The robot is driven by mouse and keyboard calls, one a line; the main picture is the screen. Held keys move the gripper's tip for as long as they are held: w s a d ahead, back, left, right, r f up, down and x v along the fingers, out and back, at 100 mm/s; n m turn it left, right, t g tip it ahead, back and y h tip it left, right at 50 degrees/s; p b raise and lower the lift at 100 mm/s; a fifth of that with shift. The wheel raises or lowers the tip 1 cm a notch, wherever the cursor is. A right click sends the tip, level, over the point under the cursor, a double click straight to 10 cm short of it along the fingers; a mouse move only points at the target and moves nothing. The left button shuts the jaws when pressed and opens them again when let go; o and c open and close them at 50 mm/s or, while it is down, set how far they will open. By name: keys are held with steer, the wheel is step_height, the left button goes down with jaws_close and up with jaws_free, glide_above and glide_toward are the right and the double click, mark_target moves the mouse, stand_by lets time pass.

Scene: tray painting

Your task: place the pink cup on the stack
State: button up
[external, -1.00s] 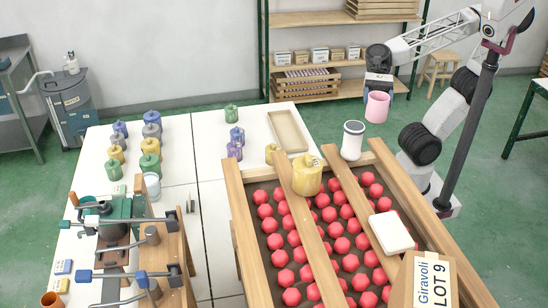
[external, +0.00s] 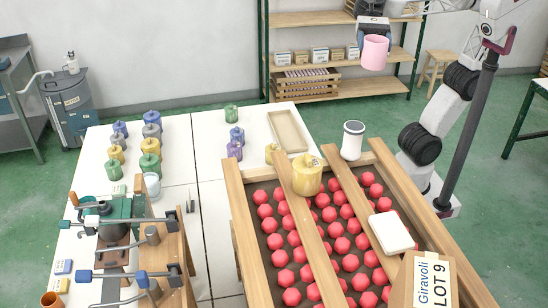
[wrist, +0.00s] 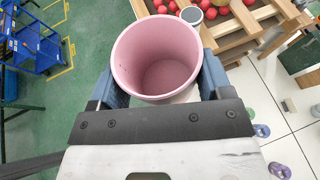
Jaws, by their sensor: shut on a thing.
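The pink cup (external: 375,53) is held upright in my gripper (external: 374,34), high in the air beyond the planks in the external view. In the wrist view the pink cup (wrist: 160,55) shows its open, empty inside between the blue fingers of my gripper (wrist: 158,78). A white cup-like piece (external: 352,141) with a dark top stands near the far end of the planks, below the pink cup in the picture. It also shows in the wrist view (wrist: 191,15), just past the pink cup's rim. I cannot tell whether it is the stack.
A yellow canister (external: 307,176) stands on a wooden plank (external: 312,220) over a tray of red pieces. A white block (external: 390,232) and a cardboard box (external: 425,280) are nearer. Several coloured canisters and a beige tray (external: 289,132) occupy the white table (external: 207,180).

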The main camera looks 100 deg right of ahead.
steer(key=w+a+r+n+g, duration=0.2)
steer(key=w+a+g, duration=0.1)
steer(key=w+a, duration=0.7)
steer(key=w+a+r+n+g, duration=0.2)
steer(key=w+a, duration=0.7)
steer(key=w, duration=0.1)
steer(key=w+a+f+n+g, duration=0.1)
steer(key=w+a+f, duration=0.25)
steer(key=a, duration=0.55)
steer(key=w+a+f+n+g, duration=0.2)
steer(key=w+a, duration=0.2)
steer(key=a, duration=0.4)
steer(key=w+a+f+n+g, duration=0.1)
steer(key=w+a+f, duration=0.2)
steer(key=a, duration=0.6)
steer(key=shift+w+d+f, duration=0.1)
steer(key=shift+f, duration=0.95)
steer(key=shift+w+d+f, duration=0.1)
steer(key=shift+f, duration=0.9)
step_height(320, 180, down, 6)
steer(key=shift+f, duration=0.15)
steer(key=shift+f, duration=1.85)
